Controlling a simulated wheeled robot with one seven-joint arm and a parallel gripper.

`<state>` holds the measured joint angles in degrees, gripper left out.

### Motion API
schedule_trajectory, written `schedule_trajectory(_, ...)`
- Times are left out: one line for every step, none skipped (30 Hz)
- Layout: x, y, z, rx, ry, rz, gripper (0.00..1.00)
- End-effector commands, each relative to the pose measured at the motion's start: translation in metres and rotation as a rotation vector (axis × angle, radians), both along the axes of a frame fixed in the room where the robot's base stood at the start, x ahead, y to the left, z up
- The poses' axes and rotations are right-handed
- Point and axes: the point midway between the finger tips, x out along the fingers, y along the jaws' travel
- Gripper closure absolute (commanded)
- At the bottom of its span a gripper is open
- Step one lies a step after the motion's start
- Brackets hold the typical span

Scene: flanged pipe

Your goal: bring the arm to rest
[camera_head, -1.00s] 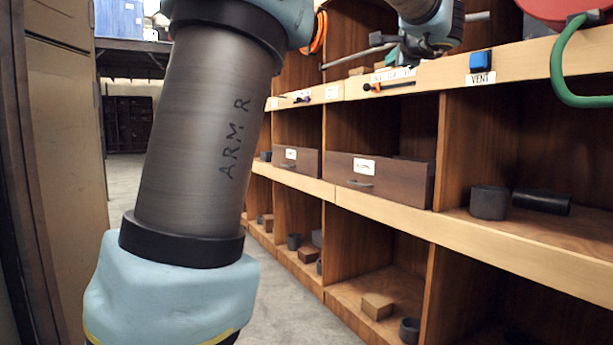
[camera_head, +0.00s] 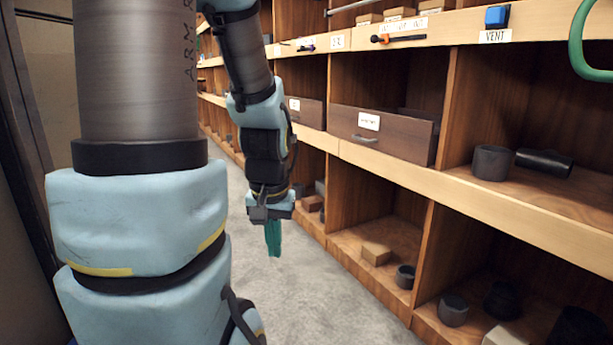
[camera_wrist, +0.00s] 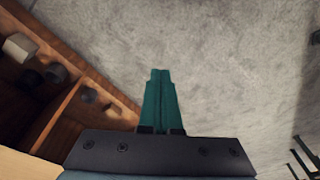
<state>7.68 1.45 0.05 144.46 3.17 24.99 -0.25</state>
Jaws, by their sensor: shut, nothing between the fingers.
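My gripper (camera_head: 273,240) hangs fingers down over the grey floor, left of the wooden shelving, in the head view. Its teal fingers are together with nothing between them. In the wrist view my gripper (camera_wrist: 160,75) shows both fingers side by side against the bare floor. My arm is bent, with its upper part large at the left of the head view and the forearm hanging down behind it.
Wooden shelving (camera_head: 480,190) runs along the right, with a drawer (camera_head: 380,133) and a blue VENT button (camera_head: 497,16). A block (camera_head: 376,253) and dark cylinders sit in lower compartments. A green hose (camera_head: 580,45) hangs at upper right. The floor (camera_head: 310,300) is clear.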

Motion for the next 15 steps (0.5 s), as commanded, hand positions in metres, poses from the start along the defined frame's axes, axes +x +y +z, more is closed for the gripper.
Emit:
schedule_trajectory(-0.018, 0.006, -0.005, -0.029, 0.027, 0.08, 1.0)
schedule_trajectory(-0.021, 0.006, 0.0, -0.037, 0.03, 0.096, 1.0)
schedule_trajectory(-0.017, 0.004, 0.013, -0.034, 0.025, 0.084, 1.0)
schedule_trajectory(-0.017, 0.004, 0.019, -0.033, 0.025, 0.081, 1.0)
schedule_trajectory(-0.016, 0.004, 0.024, -0.033, 0.025, 0.08, 1.0)
schedule_trajectory(-0.016, 0.004, 0.031, -0.032, 0.025, 0.079, 1.0)
schedule_trajectory(-0.016, 0.004, 0.036, -0.032, 0.025, 0.079, 1.0)
schedule_trajectory(-0.016, 0.004, 0.043, -0.032, 0.025, 0.079, 1.0)
schedule_trajectory(-0.016, 0.004, 0.05, -0.032, 0.025, 0.078, 1.0)
schedule_trajectory(-0.016, 0.004, 0.058, -0.032, 0.024, 0.078, 1.0)
schedule_trajectory(-0.016, 0.004, 0.064, -0.032, 0.024, 0.078, 1.0)
schedule_trajectory(-0.016, 0.004, 0.075, -0.032, 0.024, 0.077, 1.0)
schedule_trajectory(-0.016, 0.004, 0.082, -0.032, 0.024, 0.077, 1.0)
schedule_trajectory(-0.016, 0.004, 0.091, -0.032, 0.024, 0.077, 1.0)
schedule_trajectory(-0.016, 0.004, 0.103, -0.032, 0.024, 0.077, 1.0)
